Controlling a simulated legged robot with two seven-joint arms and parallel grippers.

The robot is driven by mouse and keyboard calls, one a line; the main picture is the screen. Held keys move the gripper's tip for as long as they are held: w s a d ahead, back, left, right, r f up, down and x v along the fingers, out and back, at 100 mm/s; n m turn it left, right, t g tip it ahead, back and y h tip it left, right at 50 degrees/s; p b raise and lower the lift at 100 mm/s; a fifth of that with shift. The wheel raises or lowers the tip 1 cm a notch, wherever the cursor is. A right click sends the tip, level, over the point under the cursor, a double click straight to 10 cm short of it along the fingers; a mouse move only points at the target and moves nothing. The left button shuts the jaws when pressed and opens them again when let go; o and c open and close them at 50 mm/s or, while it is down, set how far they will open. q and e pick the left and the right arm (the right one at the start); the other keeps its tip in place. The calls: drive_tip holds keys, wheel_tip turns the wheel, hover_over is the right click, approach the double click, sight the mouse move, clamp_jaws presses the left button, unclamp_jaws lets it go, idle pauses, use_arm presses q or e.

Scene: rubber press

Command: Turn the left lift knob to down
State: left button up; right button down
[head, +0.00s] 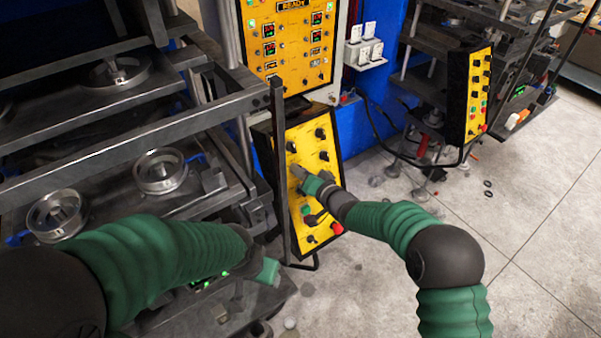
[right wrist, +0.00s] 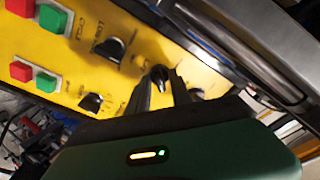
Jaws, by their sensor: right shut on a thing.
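A tilted yellow control panel (head: 322,158) with black knobs and coloured buttons stands in the middle of the head view. My right gripper (head: 297,171) is at the panel's left side. In the right wrist view, my right gripper's fingers (right wrist: 165,98) are shut on a black knob (right wrist: 158,74). The label by this knob is too small to read, so I cannot tell its name. In the head view the fingers hide the held knob. My left gripper (head: 268,271) is low beside the press, away from the panel; its fingers do not show clearly.
A dark metal press (head: 120,120) with round metal rings fills the left. A yellow panel with displays (head: 290,45) stands above the tilted one. In the right wrist view, other knobs (right wrist: 110,48) and red and green buttons (right wrist: 52,20) sit nearby. Open floor (head: 540,220) lies at right.

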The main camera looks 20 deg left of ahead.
drive_tip(key=shift+d+f, duration=0.15)
drive_tip(key=shift+f, duration=0.3)
drive_tip(key=shift+s+a+f+n+b, duration=0.15)
drive_tip(key=shift+s+a+n+b, duration=0.05)
drive_tip(key=shift+n+b, duration=0.55)
drive_tip(key=n+b, duration=0.3)
drive_tip(key=shift+w+d+f, duration=0.1)
drive_tip(key=shift+d+f, duration=0.05)
drive_tip(key=n+b, duration=0.2)
drive_tip(key=n, duration=0.2)
drive_tip(key=shift+g+y+b, duration=0.3)
drive_tip(key=shift+g+b, duration=0.05)
drive_tip(key=shift+g, duration=0.05)
drive_tip(key=n+b, duration=0.2)
drive_tip(key=n, duration=0.3)
drive_tip(key=shift+g, duration=0.3)
drive_tip(key=n, duration=0.2)
drive_tip(key=n+b, duration=0.1)
drive_tip(key=n, duration=0.2)
drive_tip(key=shift+r+n, duration=0.2)
drive_tip(key=shift+n, duration=0.05)
drive_tip(key=shift+y, duration=0.3)
